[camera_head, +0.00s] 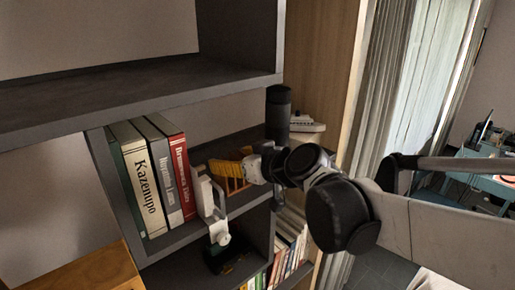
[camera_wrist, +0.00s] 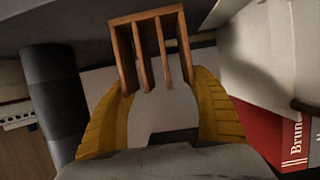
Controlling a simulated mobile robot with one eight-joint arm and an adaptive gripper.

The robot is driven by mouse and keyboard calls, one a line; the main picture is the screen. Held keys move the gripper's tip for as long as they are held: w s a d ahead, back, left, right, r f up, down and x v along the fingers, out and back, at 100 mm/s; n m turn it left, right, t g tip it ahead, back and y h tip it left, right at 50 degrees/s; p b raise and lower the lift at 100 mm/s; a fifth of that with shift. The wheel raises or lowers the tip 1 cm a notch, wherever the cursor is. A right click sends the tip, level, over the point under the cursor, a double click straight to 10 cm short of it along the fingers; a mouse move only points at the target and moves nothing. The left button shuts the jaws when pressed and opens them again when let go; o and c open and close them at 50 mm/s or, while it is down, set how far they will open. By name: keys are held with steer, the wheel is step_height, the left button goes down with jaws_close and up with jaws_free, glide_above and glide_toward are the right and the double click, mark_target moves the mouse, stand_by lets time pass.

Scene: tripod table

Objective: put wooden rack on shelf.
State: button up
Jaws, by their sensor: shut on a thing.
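The wooden rack (camera_wrist: 140,55), a small reddish-brown frame with several thin slats, is held between the yellow fingertips of my gripper (camera_wrist: 158,84) in the wrist view. The fingers close on its near end, and its slats point away from the palm. In the head view my gripper (camera_head: 230,172) reaches from the right into a compartment of the dark grey shelf (camera_head: 140,92), right of the books. I cannot tell whether the rack touches the shelf board.
Several upright books (camera_head: 150,180) fill the compartment's left side; a red one (camera_wrist: 270,135) is close at right in the wrist view. A white object (camera_head: 207,198) stands near the front edge. A dark cylinder (camera_head: 278,112) and white device (camera_head: 305,126) are behind.

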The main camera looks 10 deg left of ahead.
steer(key=o, duration=1.4)
steer(key=shift+f, duration=0.1)
steer(key=b+v, duration=0.2)
steer(key=v, duration=1)
steer(key=s+d+f+m+h, duration=0.3)
steer(key=d+f, duration=0.3)
steer(key=d, duration=0.2)
steer(key=s+d+f+m+g+h, duration=0.1)
steer(key=s+d+f+m+h, duration=0.2)
steer(key=d+f, duration=0.4)
steer(key=s+d+f+m+g+h, duration=0.1)
steer(key=s+d+f+m+h, duration=0.2)
steer(key=s+d+f, duration=0.3)
steer(key=shift+s+d+f+m+h, duration=0.15)
steer(key=shift+d+h, duration=0.25)
steer(key=shift+d, duration=0.85)
steer(key=shift+s+d+f+m+h, duration=0.1)
steer(key=shift+s+d+m+h, duration=0.25)
steer(key=shift+d, duration=0.95)
steer(key=shift+w+f, duration=0.1)
step_height(320, 180, down, 40)
steer(key=b, duration=4)
steer(key=shift+f, duration=0.15)
